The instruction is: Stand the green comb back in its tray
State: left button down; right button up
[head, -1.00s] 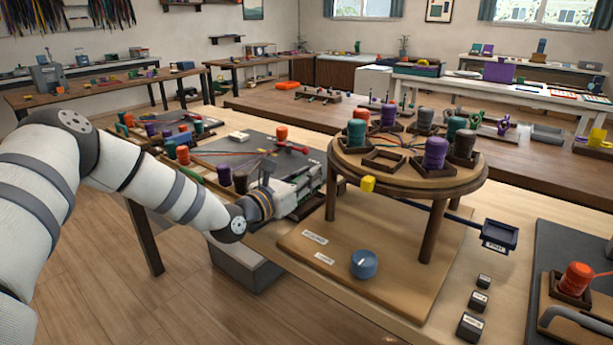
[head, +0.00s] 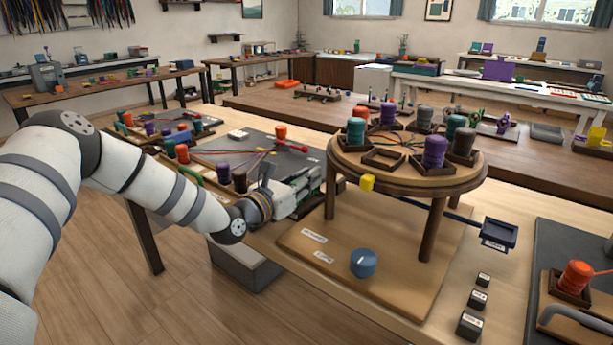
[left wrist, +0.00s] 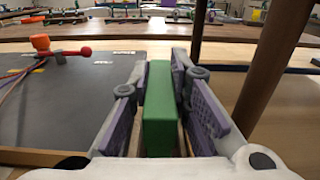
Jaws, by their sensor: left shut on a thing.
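The green comb (left wrist: 159,105) shows in the left wrist view as an upright green block, seen end-on. My left gripper (left wrist: 160,100) is shut on it, with a purple-padded finger against each side. In the head view my left gripper (head: 298,188) is low beside the dark mat, left of the round stand, and the comb is hardly visible in it. I cannot make out the comb's tray, or whether the comb's lower edge touches anything. My right gripper is not in view.
A dark mat (left wrist: 75,95) with cords and an orange spool (left wrist: 40,42) lies left of the gripper. A wooden leg (left wrist: 272,65) of the round stand (head: 400,178) rises close on the right. A blue knob (head: 363,263) sits on the board below the stand.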

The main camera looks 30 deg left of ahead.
pick_arm(q)
jog(key=shift+f+b, duration=0.4)
jog(key=shift+f, duration=0.75)
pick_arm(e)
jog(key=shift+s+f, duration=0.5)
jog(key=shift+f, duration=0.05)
pick_arm(q)
jog(key=c, duration=1.4)
grip_release()
